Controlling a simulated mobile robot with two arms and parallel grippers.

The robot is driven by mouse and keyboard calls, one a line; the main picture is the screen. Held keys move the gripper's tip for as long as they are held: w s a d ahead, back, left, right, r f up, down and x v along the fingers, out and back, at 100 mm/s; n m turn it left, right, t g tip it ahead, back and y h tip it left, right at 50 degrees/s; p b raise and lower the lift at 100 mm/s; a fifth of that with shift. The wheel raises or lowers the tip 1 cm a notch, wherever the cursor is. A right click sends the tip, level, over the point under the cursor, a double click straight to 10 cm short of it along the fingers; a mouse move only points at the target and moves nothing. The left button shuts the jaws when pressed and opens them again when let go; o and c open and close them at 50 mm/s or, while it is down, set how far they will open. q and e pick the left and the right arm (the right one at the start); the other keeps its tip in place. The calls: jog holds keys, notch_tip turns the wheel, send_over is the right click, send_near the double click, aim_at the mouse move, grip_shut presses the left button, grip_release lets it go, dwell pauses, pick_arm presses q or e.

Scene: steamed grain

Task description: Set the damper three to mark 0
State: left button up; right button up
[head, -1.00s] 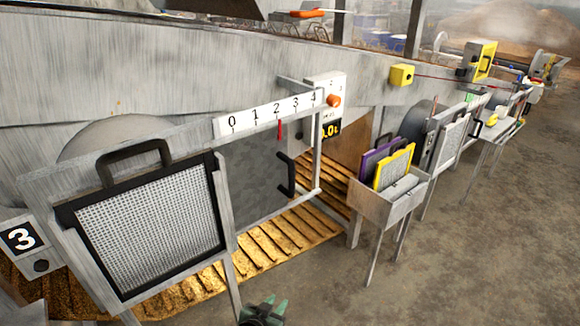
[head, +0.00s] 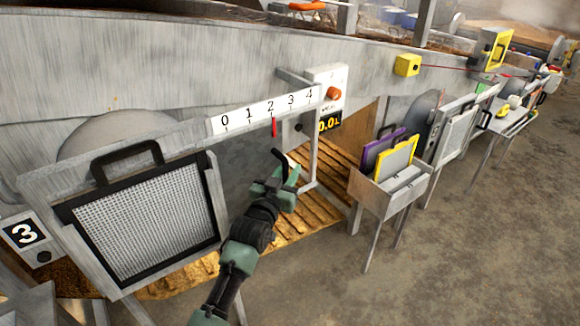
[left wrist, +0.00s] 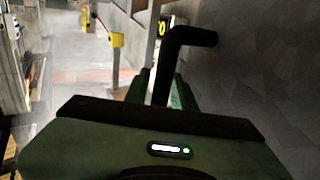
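The damper three plate (head: 240,160) is a grey sliding panel behind the frame, beside the sign with a 3 (head: 25,234). Its red pointer (head: 274,127) stands at mark 2 on the white scale (head: 250,115), which reads 0 to 4. The black damper handle (head: 284,160) is partly hidden by my left gripper (head: 276,182). In the left wrist view the bent black handle (left wrist: 185,42) runs down between the green fingers (left wrist: 163,92). The fingers look parted around it, and I cannot make out contact. My right gripper is out of view.
A mesh screen (head: 145,218) with a black handle fills the frame's left part. A frame post (head: 313,150) stands just right of the damper handle. A bin (head: 385,200) with purple and yellow framed screens stands further right.

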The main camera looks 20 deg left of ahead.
pick_arm(q)
jog(key=shift+w, duration=0.45)
grip_shut()
dwell(1.2)
